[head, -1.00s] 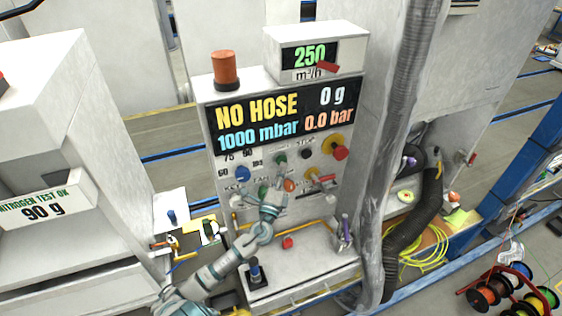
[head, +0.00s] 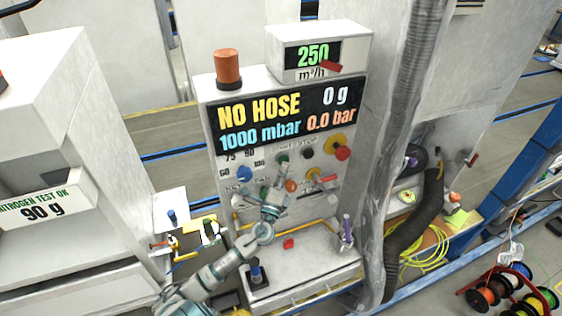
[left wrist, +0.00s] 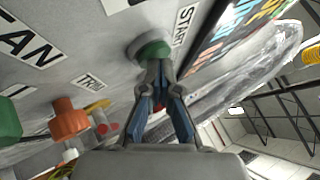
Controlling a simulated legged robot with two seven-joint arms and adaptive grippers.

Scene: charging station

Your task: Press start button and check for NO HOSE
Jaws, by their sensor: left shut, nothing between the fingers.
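The charging station's panel has a dark display (head: 283,118) reading NO HOSE, 0 g, 1000 mbar and 0.0 bar. Below it is the green start button (head: 282,159), which also shows in the left wrist view (left wrist: 152,49) beside a START label (left wrist: 184,25). My left gripper (head: 280,178) is shut and empty, pointing up at the panel. In the left wrist view its fingertips (left wrist: 158,68) overlap the lower edge of the green button; I cannot tell whether they touch it. My right gripper is not in view.
A blue knob (head: 244,173), an orange button (head: 291,185) and a red-and-yellow switch (head: 342,152) surround the start button. A thick grey hose (head: 407,120) hangs right of the panel. A small red button (head: 288,244) sits on the ledge below.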

